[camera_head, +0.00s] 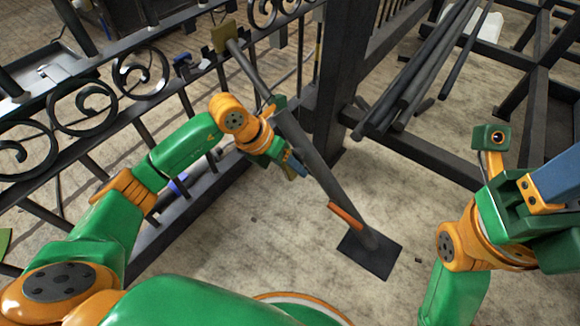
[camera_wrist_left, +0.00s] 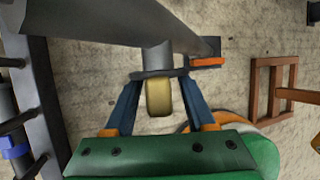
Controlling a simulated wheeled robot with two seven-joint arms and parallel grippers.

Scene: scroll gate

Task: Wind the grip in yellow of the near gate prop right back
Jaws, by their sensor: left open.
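The near gate prop (camera_head: 322,168) is a dark grey pole slanting from the gate down to a flat foot plate (camera_head: 382,256). Its yellow grip (camera_wrist_left: 158,97) sticks out under a grey stub below the pole in the left wrist view. In the head view the grip is mostly hidden by my left gripper (camera_head: 292,166). In the left wrist view my left gripper (camera_wrist_left: 158,84) is open, with one blue finger on each side of the grip; contact is not clear. My right gripper (camera_head: 560,175) is at the right edge, partly cut off, its jaws unclear.
A black gate with scrolls (camera_head: 141,73) runs along the left. An orange lever (camera_head: 346,216) sits low on the prop. An olive bracket (camera_head: 224,36) is at its top. Dark bars (camera_head: 425,65) lie on a frame at upper right.

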